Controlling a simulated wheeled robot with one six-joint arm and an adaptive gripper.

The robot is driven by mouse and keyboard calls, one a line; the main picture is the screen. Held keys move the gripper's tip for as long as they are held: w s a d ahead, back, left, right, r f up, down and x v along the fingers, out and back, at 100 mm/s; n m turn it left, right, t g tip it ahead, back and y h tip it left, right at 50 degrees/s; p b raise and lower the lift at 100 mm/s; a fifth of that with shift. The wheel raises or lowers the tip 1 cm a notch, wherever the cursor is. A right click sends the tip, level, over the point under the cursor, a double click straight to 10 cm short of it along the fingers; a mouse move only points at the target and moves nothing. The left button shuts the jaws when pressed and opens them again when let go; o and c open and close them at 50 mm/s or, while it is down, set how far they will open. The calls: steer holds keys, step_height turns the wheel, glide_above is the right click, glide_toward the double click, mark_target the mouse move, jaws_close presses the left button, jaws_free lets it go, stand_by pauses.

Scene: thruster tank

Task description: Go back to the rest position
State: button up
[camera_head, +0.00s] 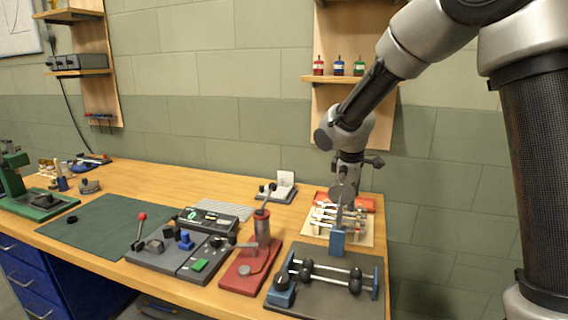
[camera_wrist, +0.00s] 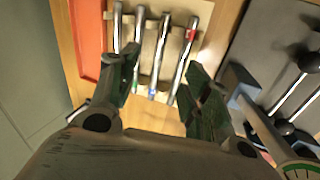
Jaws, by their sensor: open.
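My gripper (camera_head: 342,192) is at the right end of the workbench, pointing down above a pale tool holder (camera_head: 366,238) with several metal tools. In the wrist view my gripper (camera_wrist: 163,68) has its two green-grey fingers spread apart. Several slim metal tools (camera_wrist: 160,50) with coloured bands lie beyond and between the fingertips. I see nothing clasped between the fingers. I cannot tell how far the fingertips are above the tools. My arm reaches in from the upper right of the head view.
A dark fixture (camera_head: 325,290) with rods and black knobs stands in front of the holder, with a blue block near it. A red-based press (camera_head: 245,277) is to the left. A red tray (camera_wrist: 90,40) borders the holder. A wall shelf (camera_head: 345,80) with small bottles is behind my arm.

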steer(key=s+d+r+m, duration=0.7)
steer(key=s+d+r, duration=0.4)
steer(key=s+d, duration=0.4)
steer(key=s+d+m, duration=0.1)
steer(key=s+m, duration=0.2)
steer(key=s, duration=0.5)
steer(key=s+d+m+t+y, duration=0.1)
steer(key=s+d+m, duration=0.1)
steer(key=s, duration=0.6)
steer(key=shift+s+r+m, duration=0.25)
steer(key=shift+r+m, duration=0.05)
steer(key=shift+m, duration=0.3)
steer(key=shift+c, duration=0.5)
